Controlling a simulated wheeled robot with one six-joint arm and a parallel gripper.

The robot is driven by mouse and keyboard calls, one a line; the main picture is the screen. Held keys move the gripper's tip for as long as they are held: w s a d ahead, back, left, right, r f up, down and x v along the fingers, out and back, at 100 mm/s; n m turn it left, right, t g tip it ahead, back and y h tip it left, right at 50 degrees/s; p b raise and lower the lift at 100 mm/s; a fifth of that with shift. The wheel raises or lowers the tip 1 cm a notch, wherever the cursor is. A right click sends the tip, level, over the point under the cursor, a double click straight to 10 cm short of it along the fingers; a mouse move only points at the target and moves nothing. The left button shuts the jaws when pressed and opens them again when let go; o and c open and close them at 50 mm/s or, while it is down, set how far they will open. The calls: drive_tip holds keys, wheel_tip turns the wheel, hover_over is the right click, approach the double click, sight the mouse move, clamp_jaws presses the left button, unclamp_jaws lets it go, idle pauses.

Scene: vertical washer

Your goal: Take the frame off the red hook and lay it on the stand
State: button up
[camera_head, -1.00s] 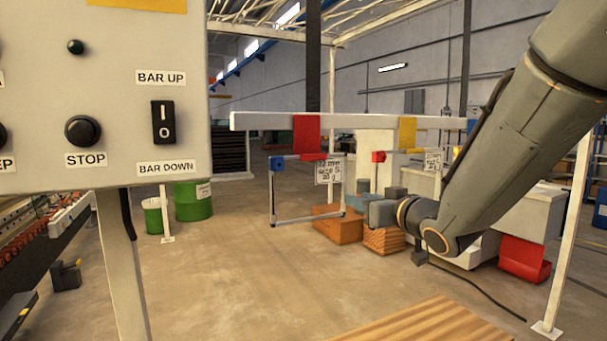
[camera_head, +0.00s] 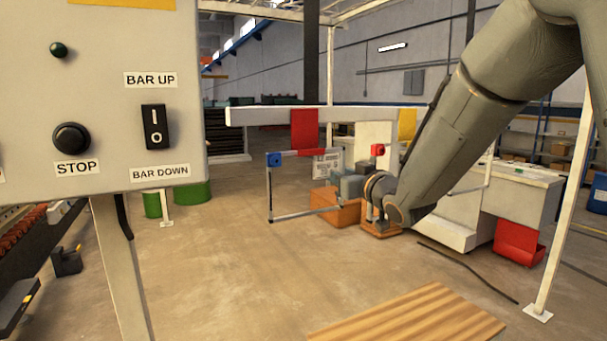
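The frame (camera_head: 269,192) is a thin grey rectangle with a blue block at its top left corner and a red block (camera_head: 377,150) at its top right. It hangs upright at the red hook (camera_head: 305,128), a broad red strip on the white bar. My gripper (camera_head: 346,187) is at the frame's right side, below the red block, and overlaps it in the picture. Whether it touches the frame, and whether its fingers are open or shut, I cannot tell. A wooden slatted top (camera_head: 415,318) in the foreground may be the stand.
A yellow hook (camera_head: 406,124) is on the bar (camera_head: 255,117), right of the red one. A control box (camera_head: 95,60) on a post fills the left. An orange crate (camera_head: 347,214) stands behind my gripper. The floor between frame and wooden top is clear.

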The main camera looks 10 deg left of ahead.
drive_tip(key=shift+w+a, duration=0.1)
drive_tip(key=shift+w, duration=0.05)
clamp_jaws()
drive_tip(key=shift+r, duration=0.15)
drive_tip(key=shift+r+b, duration=0.4)
drive_tip(key=shift+r, duration=0.2)
wheel_tip(320, 180, up, 2)
drive_tip(key=shift+r+b, duration=0.1)
drive_tip(key=shift+b, duration=0.5)
drive_tip(key=b, duration=0.3)
approach(342, 160)
drive_tip(key=d+v, duration=0.1)
drive_tip(key=v, duration=0.3)
drive_tip(key=shift+a+r+p, duration=0.2)
drive_tip(key=shift+r+p, duration=0.7)
drive_tip(key=shift+r, duration=0.1)
